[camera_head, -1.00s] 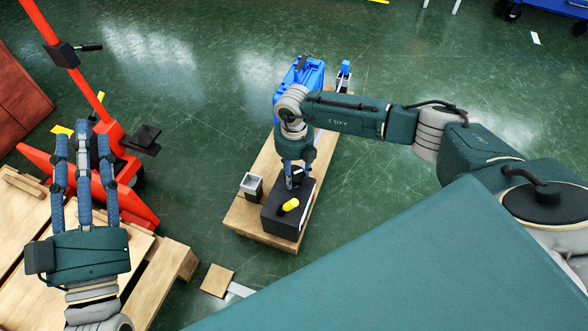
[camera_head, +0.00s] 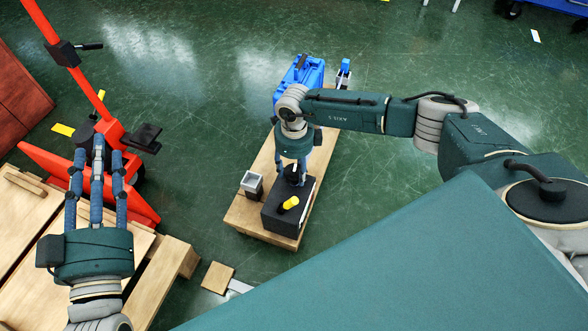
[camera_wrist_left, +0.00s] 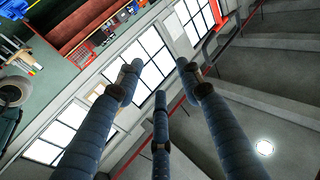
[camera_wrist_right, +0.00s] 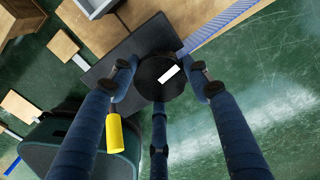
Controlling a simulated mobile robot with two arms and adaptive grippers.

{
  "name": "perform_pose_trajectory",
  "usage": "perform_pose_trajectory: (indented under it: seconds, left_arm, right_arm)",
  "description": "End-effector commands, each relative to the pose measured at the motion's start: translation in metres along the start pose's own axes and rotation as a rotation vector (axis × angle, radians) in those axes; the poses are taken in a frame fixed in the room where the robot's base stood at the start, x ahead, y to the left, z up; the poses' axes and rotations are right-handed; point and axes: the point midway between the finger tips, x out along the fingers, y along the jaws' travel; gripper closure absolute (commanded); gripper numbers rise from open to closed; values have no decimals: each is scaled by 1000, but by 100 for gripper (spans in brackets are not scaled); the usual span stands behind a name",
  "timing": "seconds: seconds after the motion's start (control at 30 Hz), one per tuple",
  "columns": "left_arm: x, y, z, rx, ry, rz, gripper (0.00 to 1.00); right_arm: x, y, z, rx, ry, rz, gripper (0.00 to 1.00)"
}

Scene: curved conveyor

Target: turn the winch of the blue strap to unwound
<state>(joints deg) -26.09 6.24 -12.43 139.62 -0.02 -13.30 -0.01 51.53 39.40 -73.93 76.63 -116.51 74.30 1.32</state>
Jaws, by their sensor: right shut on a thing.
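A black box (camera_head: 281,218) on a wooden board carries a round black knob (camera_wrist_right: 160,77) with a white mark on top. I take this knob for the winch. My right gripper (camera_head: 292,165) points down with its three fingers closed around the knob, as the right wrist view also shows. A yellow cylinder (camera_head: 290,202) sticks out of the box beside the knob. A blue strip (camera_wrist_right: 215,27), probably the strap, runs over the wood in the right wrist view. My left gripper (camera_head: 97,155) is open and empty, far to the left.
The wooden board (camera_head: 260,170) also carries a blue case (camera_head: 300,80) at its far end and a small grey open-topped box (camera_head: 251,184). A red-orange lifting frame (camera_head: 110,130) and a wooden pallet (camera_head: 165,270) are at the left.

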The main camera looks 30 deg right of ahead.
Motion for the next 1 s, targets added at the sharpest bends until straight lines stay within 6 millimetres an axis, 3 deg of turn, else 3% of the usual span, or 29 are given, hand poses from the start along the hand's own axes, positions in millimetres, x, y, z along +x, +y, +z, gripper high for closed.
perform_pose_trajectory:
  seconds: [0.47, 1.0]
  left_arm:
    - [-1, 3, -21, -3, 100, 5, 63]
    - [-10, 9, -72, -12, 332, 18, 63]
  right_arm:
    - [2, 2, -2, -455, 4, 5, 78]
    - [2, 0, -2, -963, 4, 4, 78]
